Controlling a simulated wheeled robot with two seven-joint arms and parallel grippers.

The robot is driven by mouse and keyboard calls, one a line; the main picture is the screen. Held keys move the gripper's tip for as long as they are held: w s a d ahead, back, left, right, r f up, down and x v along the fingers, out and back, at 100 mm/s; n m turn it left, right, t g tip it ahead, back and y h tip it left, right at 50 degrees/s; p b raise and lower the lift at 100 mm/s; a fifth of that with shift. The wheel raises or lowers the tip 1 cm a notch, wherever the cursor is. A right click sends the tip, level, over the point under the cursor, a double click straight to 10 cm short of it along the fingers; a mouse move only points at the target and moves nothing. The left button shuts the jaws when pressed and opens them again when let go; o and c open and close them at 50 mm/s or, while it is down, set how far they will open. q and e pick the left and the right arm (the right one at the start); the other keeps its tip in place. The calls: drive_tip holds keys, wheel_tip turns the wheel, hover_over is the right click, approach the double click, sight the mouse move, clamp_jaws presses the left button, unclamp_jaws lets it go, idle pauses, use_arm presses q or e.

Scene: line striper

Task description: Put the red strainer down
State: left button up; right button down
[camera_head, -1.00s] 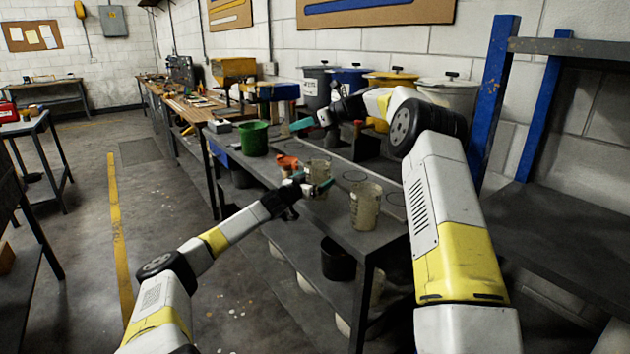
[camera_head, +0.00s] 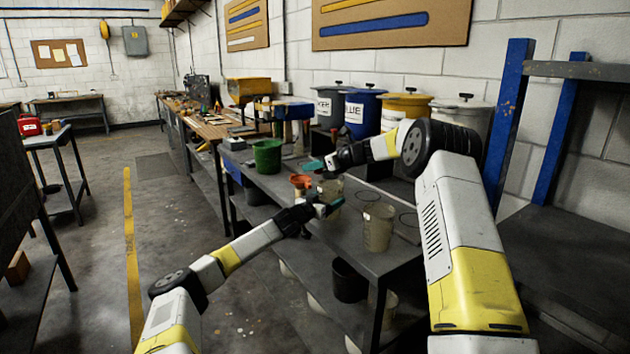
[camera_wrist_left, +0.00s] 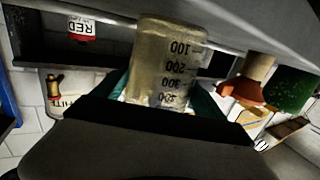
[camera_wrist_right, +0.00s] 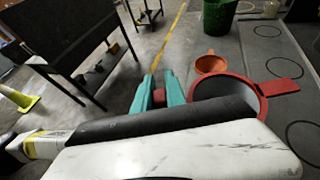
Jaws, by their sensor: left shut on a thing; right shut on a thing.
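In the right wrist view, my right gripper (camera_wrist_right: 158,92) is shut on the red strainer (camera_wrist_right: 260,98) at one side. The strainer has a red rim, a dark bowl and a flat tab on its far side. It hangs over or rests on the bench; I cannot tell which. In the head view, my right gripper (camera_head: 318,164) is above the bench, and the strainer cannot be clearly made out. My left gripper (camera_head: 328,208) is shut on a cloudy beaker (camera_head: 331,188) at the bench's front edge. That beaker, with volume marks, fills the left wrist view (camera_wrist_left: 165,58).
An orange funnel (camera_head: 300,181) and a green bucket (camera_head: 267,156) stand behind the held beaker. Another beaker (camera_head: 377,228) stands nearer on the bench (camera_head: 385,262). Labelled bins, including a blue one (camera_head: 363,110), line the wall. Circles mark bare bench space.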

drive_tip(key=shift+f, duration=2.1)
drive_tip(key=shift+f, duration=0.65)
drive_tip(key=c, duration=1.4)
unclamp_jaws()
drive_tip(key=shift+o, duration=0.2)
drive_tip(key=shift+r, duration=0.1)
drive_tip(key=v, duration=1.2)
drive_tip(key=shift+r, duration=0.5)
